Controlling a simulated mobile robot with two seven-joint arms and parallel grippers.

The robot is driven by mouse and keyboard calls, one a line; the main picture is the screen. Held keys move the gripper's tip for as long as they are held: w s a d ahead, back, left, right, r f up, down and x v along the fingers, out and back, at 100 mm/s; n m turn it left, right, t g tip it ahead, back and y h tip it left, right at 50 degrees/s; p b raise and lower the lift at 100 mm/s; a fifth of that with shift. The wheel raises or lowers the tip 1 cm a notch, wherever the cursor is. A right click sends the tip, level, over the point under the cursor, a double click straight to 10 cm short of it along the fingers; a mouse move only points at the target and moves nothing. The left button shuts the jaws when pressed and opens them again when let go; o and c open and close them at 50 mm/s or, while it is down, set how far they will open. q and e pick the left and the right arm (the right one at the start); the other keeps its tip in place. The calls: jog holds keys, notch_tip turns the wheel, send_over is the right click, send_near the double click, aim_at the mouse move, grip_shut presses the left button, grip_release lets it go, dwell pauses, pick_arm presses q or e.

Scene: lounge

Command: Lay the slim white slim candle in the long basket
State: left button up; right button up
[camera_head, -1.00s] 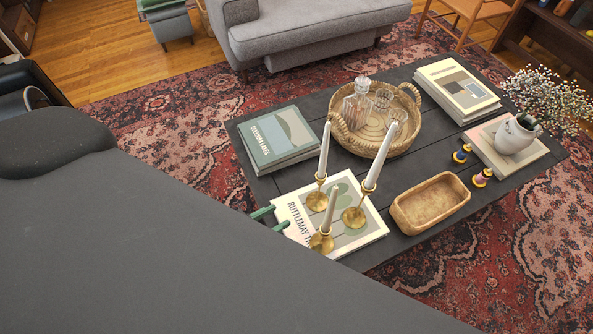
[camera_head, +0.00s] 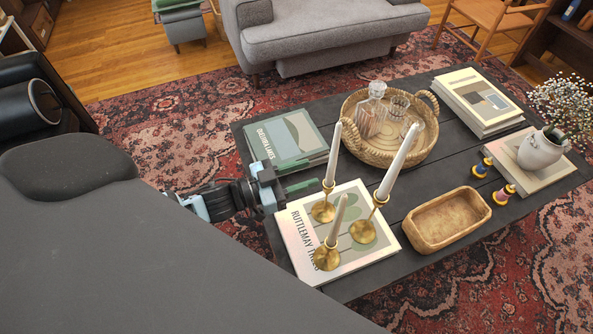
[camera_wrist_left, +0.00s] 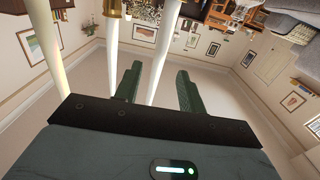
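Three slim white candles stand upright or slightly tilted in brass holders on a pale book (camera_head: 370,257): a left-rear candle (camera_head: 334,152), a taller right candle (camera_head: 397,160) and a short front candle (camera_head: 338,216). I cannot tell which one the task means. The long basket (camera_head: 447,219), a tan rectangular tray-like one, is empty to their right. My left gripper (camera_head: 308,186) is open at the book's rear left edge, just left of the left-rear candle's holder. In the left wrist view its green fingers (camera_wrist_left: 157,85) are apart, with white candle shafts (camera_wrist_left: 161,50) beyond. My right gripper is out of view.
A round woven basket (camera_head: 352,140) with glassware stands behind the candles. Green books (camera_head: 290,140) lie at the table's rear left. Small colourful spools (camera_head: 505,194) and a vase (camera_head: 542,149) are right of the long basket. Bare dark table (camera_head: 415,190) shows between.

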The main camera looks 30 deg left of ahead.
aim_at(332, 165)
pick_arm(q)
jog(key=shift+b+x, duration=0.4)
jog(key=shift+x, duration=3.4)
grip_shut()
